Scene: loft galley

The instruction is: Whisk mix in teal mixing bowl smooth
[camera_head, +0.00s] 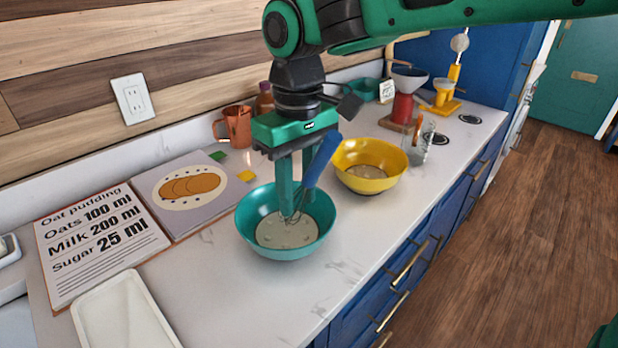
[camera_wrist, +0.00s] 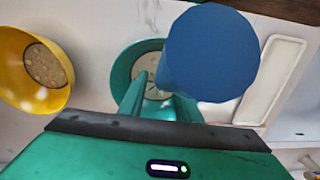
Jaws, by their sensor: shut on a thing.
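The teal mixing bowl (camera_head: 262,246) stands on the counter and holds a pale, lumpy mix (camera_head: 284,234). My gripper (camera_head: 292,206) points down over the bowl and is shut on the whisk, whose blue handle (camera_head: 323,160) leans up to the right. The whisk's wires reach down to the mix; how deep they go is hard to tell. In the wrist view the blue handle (camera_wrist: 208,52) hides part of the teal bowl (camera_wrist: 124,66) and of the mix (camera_wrist: 146,74).
A yellow bowl (camera_head: 388,184) with a tan mix stands right behind the teal bowl. A recipe book (camera_head: 98,240) lies open to the left, with a white tray (camera_head: 124,312) in front. A copper mug (camera_head: 237,126), a glass jar (camera_head: 420,142) and a red dripper stand (camera_head: 402,108) stand farther back.

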